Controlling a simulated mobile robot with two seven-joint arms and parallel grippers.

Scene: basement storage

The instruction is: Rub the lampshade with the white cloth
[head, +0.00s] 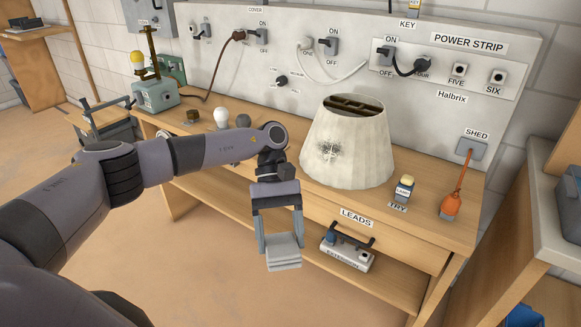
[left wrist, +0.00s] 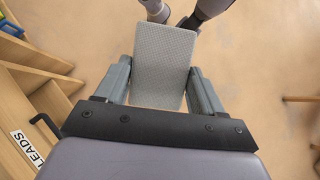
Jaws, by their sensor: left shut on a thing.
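The lampshade (head: 352,145) is cream and cone-shaped, and stands wide end down on the wooden bench. It has a dark smudge (head: 328,150) on its front left side. My left gripper (head: 280,238) points down in front of the bench edge, to the left of and below the lampshade, apart from it. It is shut on a flat, pale grey rectangular piece, which looks like the folded cloth (head: 284,254). In the left wrist view the cloth (left wrist: 163,65) sits between the two fingers (left wrist: 163,85). My right gripper does not show.
A drawer labelled LEADS and an extension block (head: 346,256) on the lower shelf are near my gripper. A power-strip panel (head: 456,45) stands behind.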

